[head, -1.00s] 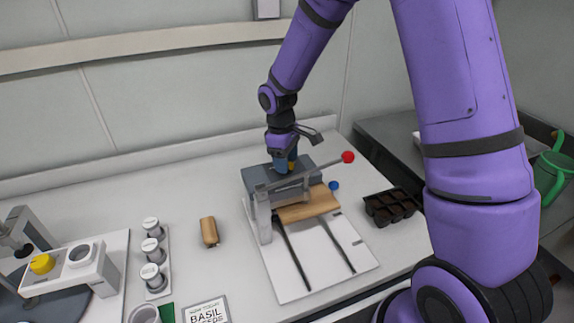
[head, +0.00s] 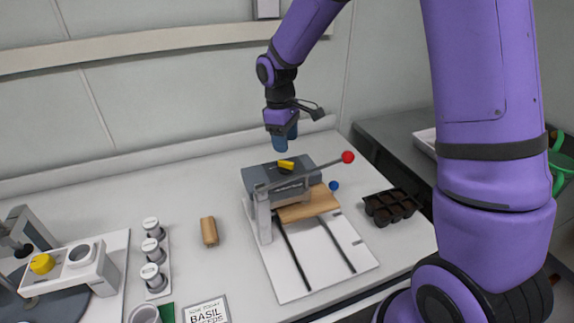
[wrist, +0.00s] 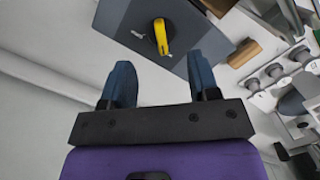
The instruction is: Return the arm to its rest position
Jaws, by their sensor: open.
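My purple arm reaches over the bench in the head view. My gripper (head: 281,140) is open and empty, above and behind a grey box-shaped machine (head: 262,180). In the wrist view my two blue fingers (wrist: 160,88) are spread apart with nothing between them. The knob also shows in the wrist view (wrist: 161,36).
A lever with a red ball (head: 348,157) sticks out right of the machine. A wooden board (head: 308,204) lies under the lever frame. A black seedling tray (head: 391,206) stands to the right.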

